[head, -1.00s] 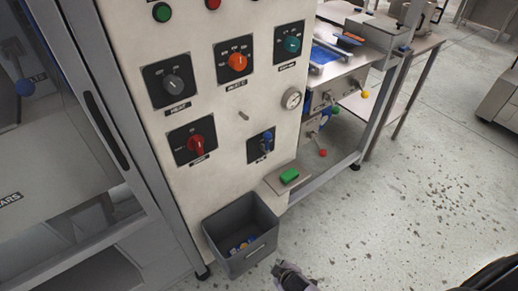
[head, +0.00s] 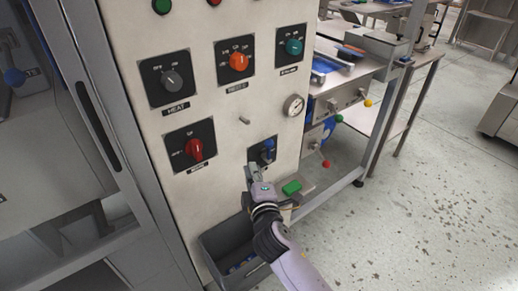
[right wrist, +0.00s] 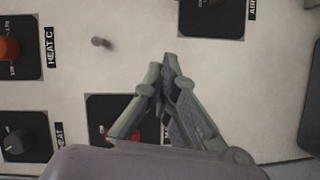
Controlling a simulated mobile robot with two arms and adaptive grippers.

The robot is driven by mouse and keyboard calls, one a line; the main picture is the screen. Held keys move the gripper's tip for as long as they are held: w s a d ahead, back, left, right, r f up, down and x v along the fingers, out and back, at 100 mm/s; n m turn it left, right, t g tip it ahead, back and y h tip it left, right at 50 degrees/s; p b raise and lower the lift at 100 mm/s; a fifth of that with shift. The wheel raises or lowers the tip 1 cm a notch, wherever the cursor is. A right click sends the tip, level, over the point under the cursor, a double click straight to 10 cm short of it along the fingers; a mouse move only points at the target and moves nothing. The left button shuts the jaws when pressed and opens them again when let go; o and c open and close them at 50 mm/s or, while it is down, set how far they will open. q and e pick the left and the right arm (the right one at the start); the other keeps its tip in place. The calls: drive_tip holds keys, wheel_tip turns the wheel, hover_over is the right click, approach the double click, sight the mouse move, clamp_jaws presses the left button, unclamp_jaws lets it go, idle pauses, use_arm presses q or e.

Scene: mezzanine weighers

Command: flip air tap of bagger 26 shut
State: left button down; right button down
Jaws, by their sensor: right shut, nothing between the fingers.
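The blue air tap (head: 268,151) sits on a dark plate low on the right of the pale control panel (head: 224,110). Its blue handle appears roughly upright, but it is small. No bagger number is readable. My right gripper (head: 250,170) is shut and empty, with its fingertips at the lower left of the tap's plate, apart from the handle as far as I can tell. In the right wrist view the shut fingers (right wrist: 168,72) point toward the dark plate (right wrist: 208,22) beside an "AIR" label; the handle is mostly out of frame. My left gripper is not in view.
A grey bin (head: 222,249) and a green block (head: 291,187) are below.

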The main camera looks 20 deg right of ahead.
approach(256, 139)
drive_tip(key=w+a, duration=0.2)
drive_tip(key=w, duration=0.1)
drive_tip(key=w+a, duration=0.1)
drive_tip(key=shift+w+a+r, duration=0.25)
drive_tip(key=shift+a, duration=0.05)
drive_tip(key=d, duration=0.1)
drive_tip(key=d+p, duration=0.1)
drive_tip(key=d, duration=0.1)
drive_tip(key=shift+w+d+f, duration=0.15)
drive_tip(key=shift+d+f, duration=0.2)
drive_tip(key=shift+d, duration=0.05)
drive_tip(key=shift+w+f, duration=0.1)
